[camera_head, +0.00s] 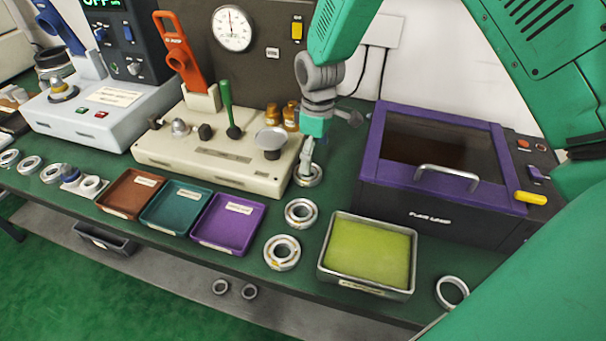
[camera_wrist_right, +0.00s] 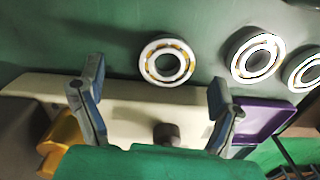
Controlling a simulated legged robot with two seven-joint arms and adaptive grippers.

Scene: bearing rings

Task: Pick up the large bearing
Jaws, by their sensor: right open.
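Three bearings with yellowish cages lie in a row on the green bench: a far bearing (camera_head: 309,184), a middle bearing (camera_head: 300,224) and a near bearing (camera_head: 282,264). The near one looks biggest in the head view, but it is also closest, so I cannot tell surely which is the large one. My right gripper (camera_head: 309,156) points down just above the far bearing, beside the cream press base. In the right wrist view my right gripper (camera_wrist_right: 156,76) is open and empty, with a bearing (camera_wrist_right: 147,67) lying beyond and between its fingers. My left gripper is not in view.
The cream press base (camera_head: 190,157) stands left of the gripper, and a purple-framed oven (camera_head: 376,150) stands right. A metal tray with a yellow-green pad (camera_head: 410,275) and a purple tray (camera_head: 228,222) flank the bearings. A plain ring (camera_head: 440,296) lies at the right.

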